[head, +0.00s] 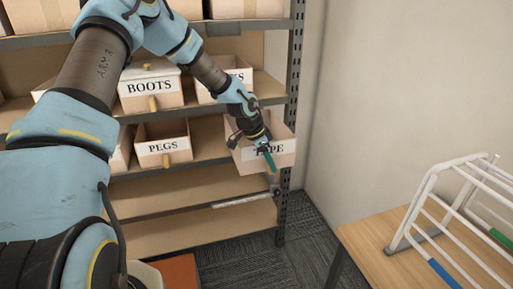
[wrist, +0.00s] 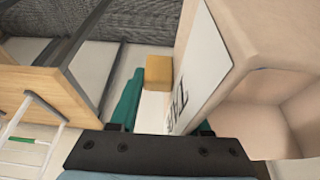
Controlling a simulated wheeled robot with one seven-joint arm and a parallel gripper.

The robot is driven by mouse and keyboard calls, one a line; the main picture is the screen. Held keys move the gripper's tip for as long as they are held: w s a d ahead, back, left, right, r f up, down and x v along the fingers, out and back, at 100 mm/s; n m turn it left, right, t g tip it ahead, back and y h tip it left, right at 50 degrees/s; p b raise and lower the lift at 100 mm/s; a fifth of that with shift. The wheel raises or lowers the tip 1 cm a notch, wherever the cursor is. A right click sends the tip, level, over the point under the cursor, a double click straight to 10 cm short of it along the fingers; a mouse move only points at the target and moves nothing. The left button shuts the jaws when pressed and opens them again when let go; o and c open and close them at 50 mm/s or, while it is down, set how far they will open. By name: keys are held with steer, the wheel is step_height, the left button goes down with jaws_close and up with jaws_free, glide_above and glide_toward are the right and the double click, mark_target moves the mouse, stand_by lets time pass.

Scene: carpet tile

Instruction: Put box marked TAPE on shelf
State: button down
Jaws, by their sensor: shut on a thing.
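The box marked TAPE (head: 285,150) is an open-topped cardboard bin with a white label, in the head view at the right end of the shelf (head: 213,150) that also holds the PEGS bin. It looks slightly tilted, and I cannot tell whether it rests on the shelf. My gripper (head: 267,152) is at its front, shut on it, covering part of the label. In the wrist view the box (wrist: 245,60) fills the right side, with its label and a tan handle (wrist: 158,70) near the teal fingers (wrist: 130,98).
A BOOTS bin (head: 150,88) and a PEGS bin (head: 163,143) stand to the left. A dark perforated post (head: 290,85) is close on the right, with the wall beyond. A wooden table (head: 375,245) with a white rack (head: 440,205) is at lower right. The lower shelf (head: 190,190) looks bare.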

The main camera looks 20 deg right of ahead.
steer(key=w+p, duration=0.1)
steer(key=w, duration=0.2)
steer(key=w+d+p, duration=0.1)
steer(key=w, duration=0.7)
steer(key=shift+w+d+p, duration=0.2)
steer(key=shift+w+p, duration=0.05)
steer(key=shift+p, duration=0.15)
step_height(320, 180, down, 2)
steer(key=shift+w+f+p, duration=0.1)
steer(key=shift+f+p, duration=0.1)
steer(key=shift+p, duration=0.65)
steer(key=shift+f, duration=0.55)
steer(key=shift+f, duration=0.2)
steer(key=shift+c, duration=1.8)
jaws_free()
steer(key=shift+r, duration=0.15)
steer(key=b+v, duration=0.3)
steer(key=v, duration=0.9)
steer(key=shift+a+r, duration=0.1)
